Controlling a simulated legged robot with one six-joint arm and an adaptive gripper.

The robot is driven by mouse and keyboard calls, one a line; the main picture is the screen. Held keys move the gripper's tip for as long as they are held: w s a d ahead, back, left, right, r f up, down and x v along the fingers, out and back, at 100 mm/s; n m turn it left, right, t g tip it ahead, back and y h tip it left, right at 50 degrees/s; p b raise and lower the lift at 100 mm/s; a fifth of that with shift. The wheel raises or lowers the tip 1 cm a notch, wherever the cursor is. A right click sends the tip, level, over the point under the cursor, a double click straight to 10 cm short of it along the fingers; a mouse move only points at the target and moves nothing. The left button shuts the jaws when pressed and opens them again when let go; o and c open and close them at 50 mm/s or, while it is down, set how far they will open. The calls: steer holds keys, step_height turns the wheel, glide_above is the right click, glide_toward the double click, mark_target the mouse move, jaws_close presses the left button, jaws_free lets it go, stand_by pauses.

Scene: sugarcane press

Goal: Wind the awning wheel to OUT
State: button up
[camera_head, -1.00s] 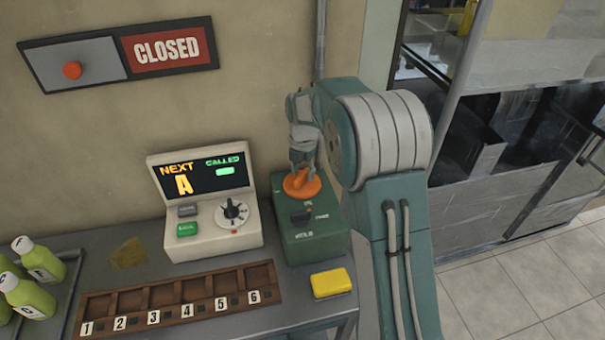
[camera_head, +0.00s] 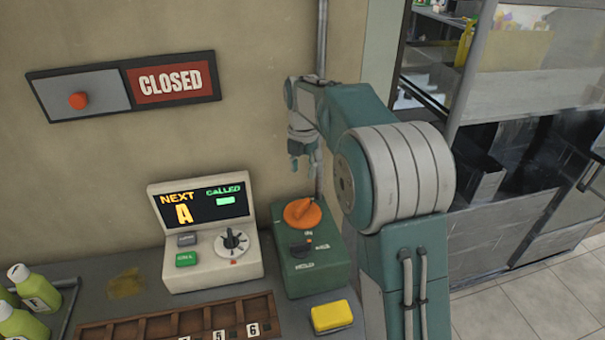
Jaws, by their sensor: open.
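The orange wheel (camera_head: 302,212) sits on the sloped top of a green box (camera_head: 319,273) on the counter. It is a round disc with a raised grip bar across it.
A white console (camera_head: 207,262) reading NEXT A stands left of the green box. A yellow sponge-like block (camera_head: 331,316) and a numbered wooden rack (camera_head: 150,322) lie in front. Green-yellow bottles (camera_head: 38,290) stand at far left. A CLOSED sign (camera_head: 171,80) hangs on the wall.

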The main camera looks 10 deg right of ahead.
steer(key=s+r+m+t, duration=0.2)
steer(key=s+r+m, duration=0.2)
steer(key=s+m, duration=0.9)
steer(key=s+r+m+t, duration=0.3)
steer(key=s+r+m, duration=0.1)
steer(key=s+m, duration=0.9)
steer(key=m+g, duration=0.5)
steer(key=m, duration=0.5)
glide_above(302, 204)
step_height(302, 204, down, 9)
steer(key=shift+f, duration=0.2)
step_height(302, 204, down, 10)
steer(key=shift+f, duration=0.25)
